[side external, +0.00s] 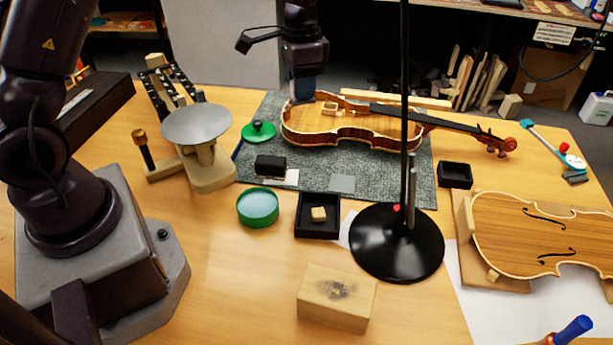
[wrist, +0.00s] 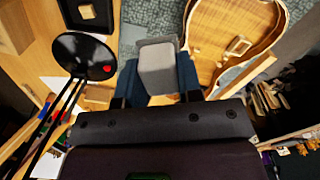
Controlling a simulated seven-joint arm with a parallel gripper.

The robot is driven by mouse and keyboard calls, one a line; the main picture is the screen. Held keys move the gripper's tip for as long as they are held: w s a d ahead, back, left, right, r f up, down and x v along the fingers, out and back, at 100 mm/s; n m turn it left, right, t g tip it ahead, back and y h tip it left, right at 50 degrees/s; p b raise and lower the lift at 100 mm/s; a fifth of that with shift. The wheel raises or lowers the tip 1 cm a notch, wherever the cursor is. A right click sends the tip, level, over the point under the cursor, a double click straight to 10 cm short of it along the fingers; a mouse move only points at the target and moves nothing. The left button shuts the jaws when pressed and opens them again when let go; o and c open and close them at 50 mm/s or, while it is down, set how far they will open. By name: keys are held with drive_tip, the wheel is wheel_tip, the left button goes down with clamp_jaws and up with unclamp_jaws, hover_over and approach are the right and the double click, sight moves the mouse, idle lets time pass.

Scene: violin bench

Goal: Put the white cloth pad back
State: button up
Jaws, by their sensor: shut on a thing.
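The white cloth pad (wrist: 157,66) shows in the wrist view as a pale grey block between my two fingers. My gripper (wrist: 158,75) is shut on it. In the side view my gripper (side external: 304,92) is at the upper left end of the violin (side external: 345,130), above or close to its body; the gap is hard to judge. The pad is hardly distinguishable there. A flat grey square (side external: 342,183) lies on the grey-green mat (side external: 395,185) in front of the violin.
A black tray (side external: 317,230) holds a small pale block. A green-rimmed round dish (side external: 258,207), black block (side external: 270,165) and green lid (side external: 258,131) are left.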

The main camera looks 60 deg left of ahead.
drive_tip(key=s+d+f+m, duration=0.2)
drive_tip(key=s+m, duration=0.1)
drive_tip(key=s, duration=0.5)
drive_tip(key=s+d+f+m, duration=0.2)
drive_tip(key=s+d, duration=0.1)
drive_tip(key=s, duration=0.5)
hover_over(306, 178)
drive_tip(key=f, duration=0.9)
drive_tip(key=shift+s+f, duration=0.25)
drive_tip(key=shift+s, duration=0.15)
drive_tip(key=shift+w+f, duration=0.4)
drive_tip(key=shift+f, duration=1.55)
drive_tip(key=shift+f, duration=0.15)
drive_tip(key=o, duration=0.9)
